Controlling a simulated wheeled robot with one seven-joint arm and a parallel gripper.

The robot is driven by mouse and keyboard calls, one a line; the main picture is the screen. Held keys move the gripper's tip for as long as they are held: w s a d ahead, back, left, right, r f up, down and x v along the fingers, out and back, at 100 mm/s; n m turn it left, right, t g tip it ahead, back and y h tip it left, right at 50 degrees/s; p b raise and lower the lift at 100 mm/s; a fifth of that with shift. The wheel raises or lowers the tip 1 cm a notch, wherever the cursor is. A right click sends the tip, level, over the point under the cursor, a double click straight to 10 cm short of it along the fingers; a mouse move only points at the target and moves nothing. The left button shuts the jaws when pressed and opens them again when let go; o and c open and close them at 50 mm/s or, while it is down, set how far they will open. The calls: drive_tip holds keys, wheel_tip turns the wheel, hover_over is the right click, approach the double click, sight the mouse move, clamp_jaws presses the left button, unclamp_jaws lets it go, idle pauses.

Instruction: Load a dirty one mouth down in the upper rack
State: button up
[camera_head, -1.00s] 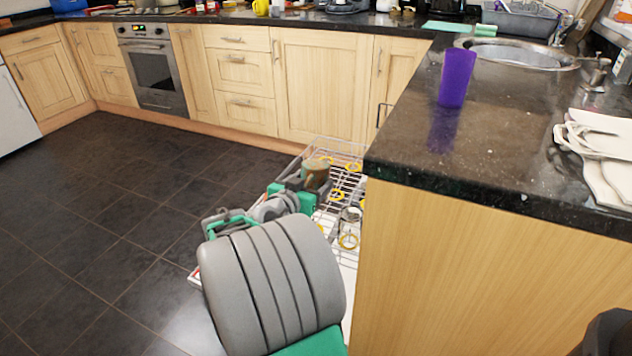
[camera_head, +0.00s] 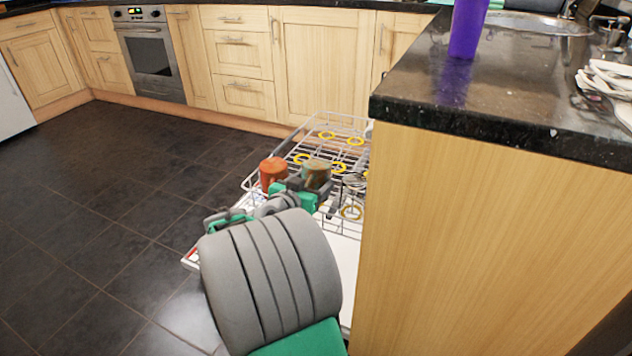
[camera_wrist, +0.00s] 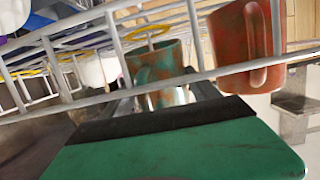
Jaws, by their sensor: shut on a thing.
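A green mug with brown stains (camera_head: 317,174) is held by my gripper (camera_head: 300,188), which is shut on it at the pulled-out wire rack (camera_head: 345,120). In the wrist view the stained mug (camera_wrist: 160,75) shows between the fingers, behind a rack wire, with its handle facing the camera. I cannot tell for sure which way its mouth points, or whether it touches the rack. An orange-red mug (camera_head: 272,171) stands in the rack just left of the held mug. It also shows in the wrist view (camera_wrist: 240,45).
Yellow rings (camera_head: 355,141) sit along the rack. A wooden cabinet end (camera_head: 470,220) with a dark granite top (camera_head: 530,105) stands close on the right. A purple cup (camera_head: 467,28) is on that top. The tiled floor (camera_head: 110,200) on the left is clear.

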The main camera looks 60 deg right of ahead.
drive_tip(key=o, duration=1.8)
drive_tip(key=shift+f, duration=0.1)
drive_tip(key=shift+a, duration=0.1)
drive_tip(key=p+v, duration=0.1)
drive_tip(key=v, duration=0.1)
drive_tip(key=p+v, duration=0.1)
drive_tip(key=v, duration=0.1)
drive_tip(key=p+v, duration=0.1)
drive_tip(key=v, duration=0.2)
drive_tip(key=shift+r, duration=0.3)
drive_tip(key=shift+a, duration=0.2)
